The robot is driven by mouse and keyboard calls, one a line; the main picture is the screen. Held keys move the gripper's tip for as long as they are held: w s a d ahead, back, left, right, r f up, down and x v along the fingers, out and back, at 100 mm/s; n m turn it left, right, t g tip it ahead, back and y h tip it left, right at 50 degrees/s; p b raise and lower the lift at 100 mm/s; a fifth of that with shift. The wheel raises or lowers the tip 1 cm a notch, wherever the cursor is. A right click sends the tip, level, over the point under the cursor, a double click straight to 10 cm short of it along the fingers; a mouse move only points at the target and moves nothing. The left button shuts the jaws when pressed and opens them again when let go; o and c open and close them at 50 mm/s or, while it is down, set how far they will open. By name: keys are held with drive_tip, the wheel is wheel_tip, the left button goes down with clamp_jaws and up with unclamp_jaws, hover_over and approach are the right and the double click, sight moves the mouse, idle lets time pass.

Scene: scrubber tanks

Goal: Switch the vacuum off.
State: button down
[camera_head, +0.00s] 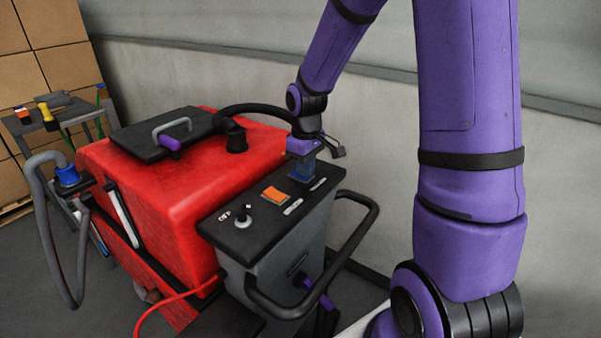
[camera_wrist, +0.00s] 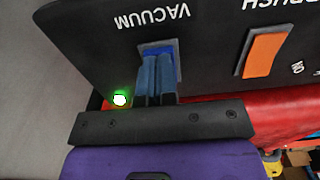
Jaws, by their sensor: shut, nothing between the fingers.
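The control panel (camera_head: 238,229) of the red scrubber carries a blue switch (camera_wrist: 177,58) beside the upside-down word VACUUM in the wrist view. My gripper (camera_head: 303,172) is over the far end of the panel, pointing down. In the wrist view its blue fingers (camera_wrist: 156,62) are together and empty, in front of the switch and hiding most of it. I cannot tell whether they touch it or which way it is tipped. A small green lamp (camera_wrist: 120,98) glows at the panel's edge, left of the fingers.
An orange switch (camera_wrist: 262,53) near the word BRUSH is right of the fingers; it also shows in the head view (camera_head: 275,195). A knob or key (camera_head: 243,216) stands at the near left. The red tank (camera_head: 190,180), black hose (camera_head: 250,110) and handlebar (camera_head: 365,232) surround the panel.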

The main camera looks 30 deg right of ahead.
drive_tip(key=shift+r, duration=3.45)
drive_tip(key=shift+s+r, duration=0.15)
drive_tip(key=shift+r, duration=0.05)
drive_tip(key=s+a+r+m+t, duration=0.2)
drive_tip(key=s+r, duration=0.5)
drive_tip(key=s, duration=0.4)
drive_tip(key=s+a+r+m+t, duration=0.2)
drive_tip(key=s+r, duration=0.5)
drive_tip(key=s, duration=0.5)
drive_tip(key=a+t, duration=0.1)
drive_tip(key=a, duration=0.1)
drive_tip(key=shift+s+a+r, duration=0.25)
drive_tip(key=shift+a+r, duration=0.05)
drive_tip(key=shift+w, duration=0.1)
